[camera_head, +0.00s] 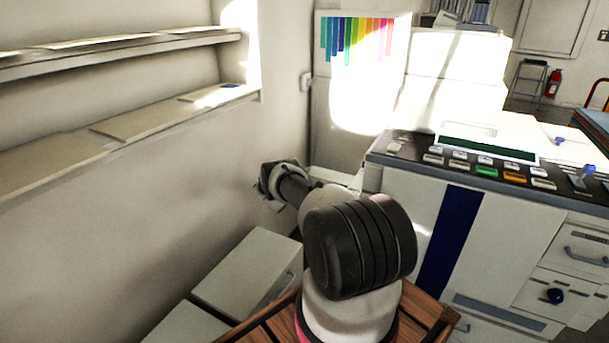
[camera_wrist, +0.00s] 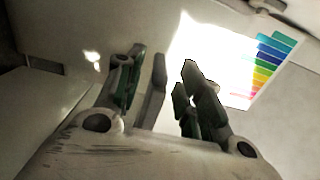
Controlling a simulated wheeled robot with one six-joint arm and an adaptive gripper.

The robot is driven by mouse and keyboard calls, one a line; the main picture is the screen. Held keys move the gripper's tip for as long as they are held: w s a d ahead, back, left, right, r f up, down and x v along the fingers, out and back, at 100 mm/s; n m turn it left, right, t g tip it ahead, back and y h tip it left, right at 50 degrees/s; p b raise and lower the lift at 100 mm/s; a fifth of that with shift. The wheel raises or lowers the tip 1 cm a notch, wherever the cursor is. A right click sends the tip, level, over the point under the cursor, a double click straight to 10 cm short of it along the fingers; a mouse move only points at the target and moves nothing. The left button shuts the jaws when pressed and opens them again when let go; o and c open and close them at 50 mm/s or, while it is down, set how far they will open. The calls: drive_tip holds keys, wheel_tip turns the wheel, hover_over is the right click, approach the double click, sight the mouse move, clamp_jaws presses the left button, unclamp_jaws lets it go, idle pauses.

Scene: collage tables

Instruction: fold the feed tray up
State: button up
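The white printing machine (camera_head: 405,205) with a dark control panel stands right of my arm in the head view. A pale flat ledge (camera_head: 335,177) sticks out from its left side, partly behind my arm. It may be the feed tray, but I cannot tell for sure. My gripper (camera_head: 268,186) is left of this ledge, near the wall, with its fingers small and dark. In the wrist view my gripper (camera_wrist: 163,72) has its two fingers apart, with nothing clearly held between them. I cannot identify the feed tray in the wrist view.
Wall shelves (camera_head: 150,118) with flat sheets run along the left. Pale boxes or cabinets (camera_head: 245,268) stand low below my arm. A colour chart (camera_head: 357,45) hangs behind and also shows in the wrist view (camera_wrist: 268,70). White stacked blocks (camera_head: 455,70) stand behind the machine.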

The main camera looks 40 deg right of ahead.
drive_tip(key=shift+x, duration=1.1)
drive_tip(key=shift+d, duration=0.1)
clamp_jaws()
